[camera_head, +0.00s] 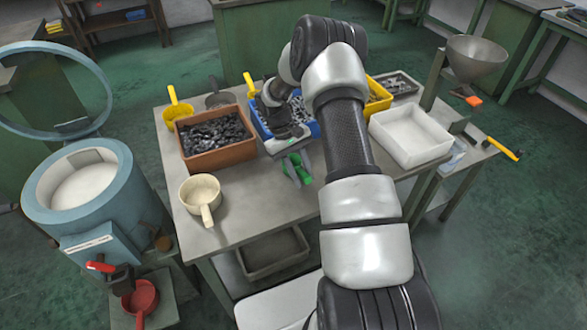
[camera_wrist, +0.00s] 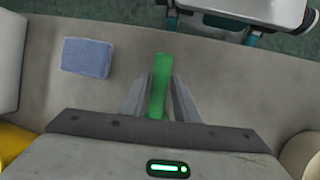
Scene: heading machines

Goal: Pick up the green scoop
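The near end of the handle is hidden by the gripper body. Whether the scoop is clear of the bench cannot be told.
On the bench (camera_head: 240,228) are a brown bin (camera_head: 215,160) of dark parts, a blue bin (camera_head: 314,131) behind my arm, a white tray (camera_head: 410,137) and a cream scoop (camera_head: 202,195). A blue drum machine (camera_head: 125,205) stands left. A metal funnel (camera_head: 476,60) rises at right.

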